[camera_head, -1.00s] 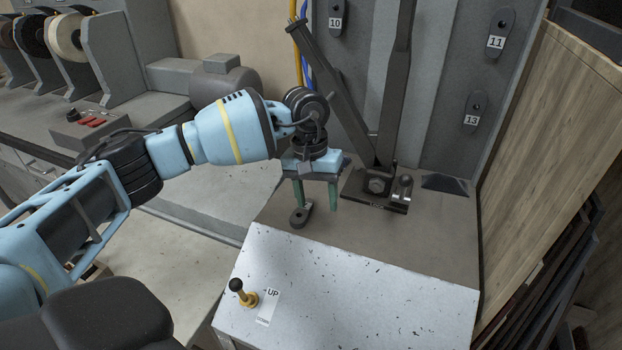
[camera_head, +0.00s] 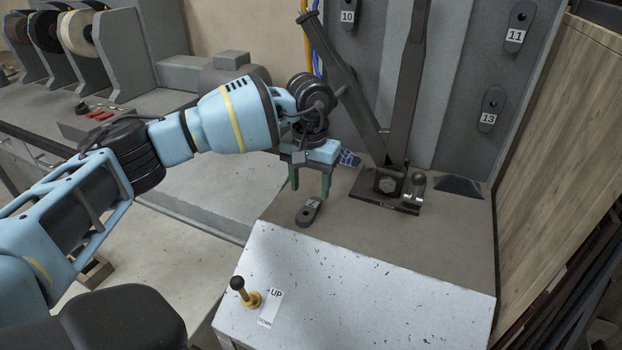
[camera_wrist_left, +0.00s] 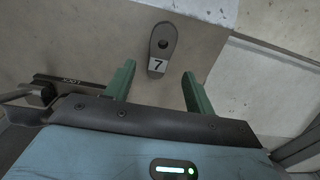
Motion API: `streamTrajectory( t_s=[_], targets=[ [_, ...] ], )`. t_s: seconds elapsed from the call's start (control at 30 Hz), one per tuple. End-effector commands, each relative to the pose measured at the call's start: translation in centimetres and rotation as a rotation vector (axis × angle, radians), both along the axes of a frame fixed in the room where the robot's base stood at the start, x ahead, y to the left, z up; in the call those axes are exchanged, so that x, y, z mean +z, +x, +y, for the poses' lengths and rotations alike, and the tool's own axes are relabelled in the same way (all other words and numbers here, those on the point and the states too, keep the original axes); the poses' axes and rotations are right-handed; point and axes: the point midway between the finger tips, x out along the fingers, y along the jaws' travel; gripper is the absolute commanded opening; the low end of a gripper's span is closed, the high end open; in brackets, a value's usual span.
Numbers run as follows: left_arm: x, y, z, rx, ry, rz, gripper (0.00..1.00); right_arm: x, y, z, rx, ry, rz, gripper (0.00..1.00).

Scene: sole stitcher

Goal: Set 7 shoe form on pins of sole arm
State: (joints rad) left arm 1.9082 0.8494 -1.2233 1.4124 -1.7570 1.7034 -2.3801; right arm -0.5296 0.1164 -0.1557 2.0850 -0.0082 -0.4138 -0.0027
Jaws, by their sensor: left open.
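The dark grey 7 shoe form (camera_head: 308,214) lies flat on the machine's brown-grey top, with a round hole near one end. In the left wrist view the form (camera_wrist_left: 161,32) shows its white 7 label, beyond the fingertips and roughly in line with the gap between them. My left gripper (camera_head: 309,192) points down with green fingers apart and empty, above and just behind the form. Its fingers (camera_wrist_left: 158,72) also show in the left wrist view. The pins of the sole arm cannot be made out. My right gripper is not in view.
A dark bracket (camera_head: 388,188) with a bolt and upright bars stands right of the gripper. Forms 10 (camera_head: 349,8), 11 (camera_head: 519,22) and 13 (camera_head: 490,105) hang on the back panel. An UP/DOWN lever (camera_head: 240,289) stands in front. A wooden panel (camera_head: 560,110) bounds the right.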

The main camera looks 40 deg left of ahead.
Motion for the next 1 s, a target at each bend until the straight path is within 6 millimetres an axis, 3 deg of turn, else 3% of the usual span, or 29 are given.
streamTrajectory(
  t_s=[0.1,0.5,0.87,1.0],
  targets=[
    [-1.6,0.0,0.0,0.001,0.0,0.002,0.54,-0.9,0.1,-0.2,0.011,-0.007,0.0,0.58],
    [-5.2,0.0,0.0,-0.001,0.0,0.001,0.54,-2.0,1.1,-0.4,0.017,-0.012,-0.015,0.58],
    [-5.6,0.0,0.0,-0.001,0.0,-0.001,0.54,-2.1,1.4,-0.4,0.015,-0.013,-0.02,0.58],
    [-5.6,0.0,0.0,-0.001,0.0,-0.001,0.4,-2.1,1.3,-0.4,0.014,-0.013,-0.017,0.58]
  ],
)
